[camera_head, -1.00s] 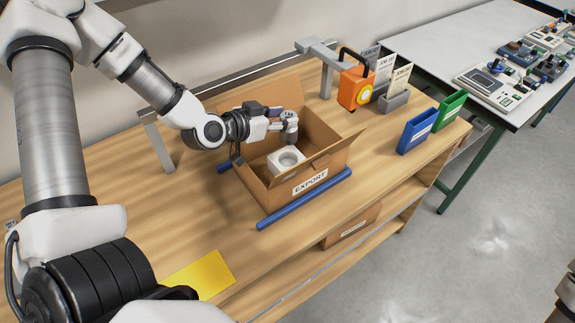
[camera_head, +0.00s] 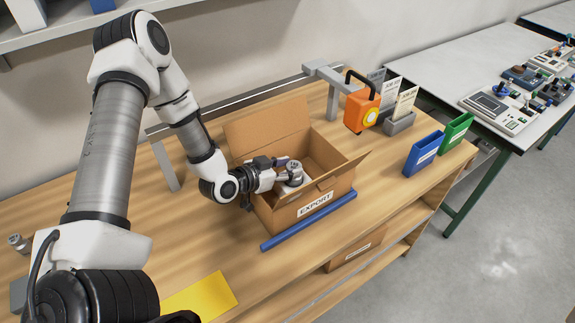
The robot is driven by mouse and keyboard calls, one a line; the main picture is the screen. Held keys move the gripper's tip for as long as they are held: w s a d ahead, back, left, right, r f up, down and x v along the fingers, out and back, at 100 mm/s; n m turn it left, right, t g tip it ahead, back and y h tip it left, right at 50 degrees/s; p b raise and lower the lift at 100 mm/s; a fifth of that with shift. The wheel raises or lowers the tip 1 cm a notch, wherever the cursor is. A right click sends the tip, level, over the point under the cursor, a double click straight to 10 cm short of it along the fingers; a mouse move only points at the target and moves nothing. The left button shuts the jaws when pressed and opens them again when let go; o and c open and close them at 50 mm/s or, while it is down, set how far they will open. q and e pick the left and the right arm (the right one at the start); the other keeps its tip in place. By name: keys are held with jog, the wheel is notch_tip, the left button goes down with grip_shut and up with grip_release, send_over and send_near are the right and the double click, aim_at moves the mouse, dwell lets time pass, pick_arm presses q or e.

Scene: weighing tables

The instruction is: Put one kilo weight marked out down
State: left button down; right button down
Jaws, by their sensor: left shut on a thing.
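An open cardboard box marked EXPORT (camera_head: 316,208) stands on the wooden table between blue rails. My left gripper (camera_head: 286,175) is inside the box opening and is shut on a small grey metal weight (camera_head: 294,170). The weight is upright, at or just above a white block (camera_head: 291,188) in the box, mostly hidden behind the gripper and weight. I cannot tell whether the weight touches it. The marking on the weight is too small to read. My right gripper is out of view.
Another metal weight (camera_head: 18,243) stands at the far left edge. A yellow sheet (camera_head: 202,298) lies at the front. Blue (camera_head: 424,154) and green (camera_head: 456,133) bins stand at the right.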

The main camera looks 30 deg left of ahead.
pick_arm(q)
jog(key=shift+f, duration=0.15)
jog(key=c, duration=0.6)
grip_release()
jog(key=shift+r+p, duration=0.3)
jog(key=shift+r, duration=0.1)
jog(key=shift+s+a, duration=0.1)
jog(key=shift+s, duration=0.2)
jog(key=p+v, duration=0.5)
jog(key=v, duration=0.6)
jog(key=shift+s, duration=0.25)
